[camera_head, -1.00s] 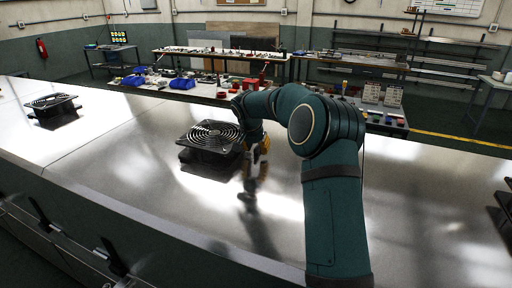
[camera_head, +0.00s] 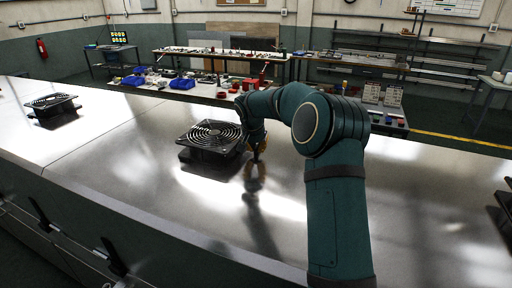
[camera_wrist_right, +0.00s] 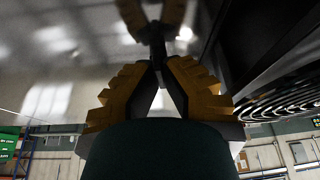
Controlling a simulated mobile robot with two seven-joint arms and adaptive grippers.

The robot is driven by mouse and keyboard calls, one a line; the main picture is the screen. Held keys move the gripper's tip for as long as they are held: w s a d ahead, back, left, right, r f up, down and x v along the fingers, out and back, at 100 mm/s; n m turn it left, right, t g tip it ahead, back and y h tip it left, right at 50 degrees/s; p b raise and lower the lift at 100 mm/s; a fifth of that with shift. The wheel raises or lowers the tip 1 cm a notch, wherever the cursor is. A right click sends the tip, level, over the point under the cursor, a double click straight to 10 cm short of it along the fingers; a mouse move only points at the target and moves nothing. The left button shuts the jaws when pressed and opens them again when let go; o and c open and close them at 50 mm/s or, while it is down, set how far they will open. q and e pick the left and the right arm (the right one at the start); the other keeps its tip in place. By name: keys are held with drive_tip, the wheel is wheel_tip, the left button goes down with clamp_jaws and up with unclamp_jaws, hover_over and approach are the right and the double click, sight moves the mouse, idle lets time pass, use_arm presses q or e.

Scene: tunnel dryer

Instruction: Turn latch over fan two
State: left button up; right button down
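A black round-grilled fan (camera_head: 211,138) sits on the shiny metal top, left of my right gripper. Its dark housing and ringed grille also show at the right of the right wrist view (camera_wrist_right: 285,103). Another black fan (camera_head: 52,102) is at the far left. My right gripper (camera_head: 258,158) points down close beside the middle fan's right side. In the wrist view its yellow-padded fingers converge, with the tips together near the metal and nothing clearly held. Black latch-like handles (camera_head: 113,259) and (camera_head: 41,213) are on the front panel. I cannot tell which belongs to fan two. My left gripper is out of view.
The metal top (camera_head: 130,190) is mostly clear and reflective. Part of another dark object (camera_head: 505,205) shows at the right edge. Cluttered workbenches (camera_head: 220,56) stand beyond.

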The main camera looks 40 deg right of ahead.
drive_tip(key=n, duration=0.2)
drive_tip(key=shift+s+n+t+y, duration=0.1)
drive_tip(key=shift+n+t+y, duration=0.2)
drive_tip(key=shift+y, duration=0.1)
drive_tip(key=n+y, duration=0.1)
drive_tip(key=n, duration=0.1)
drive_tip(key=n+t+y+p, duration=0.1)
drive_tip(key=n, duration=0.2)
drive_tip(key=shift+d+p, duration=0.1)
drive_tip(key=shift+p, duration=0.2)
drive_tip(key=n, duration=0.2)
drive_tip(key=n+y, duration=0.1)
drive_tip(key=n, duration=0.1)
drive_tip(key=shift+f+n+y, duration=0.15)
drive_tip(key=shift+n+y, duration=0.15)
drive_tip(key=shift+n, duration=0.1)
drive_tip(key=shift+n+y, duration=0.7)
drive_tip(key=shift+n, duration=1.3)
drive_tip(key=c, duration=1.1)
unclamp_jaws()
drive_tip(key=shift+d, duration=0.1)
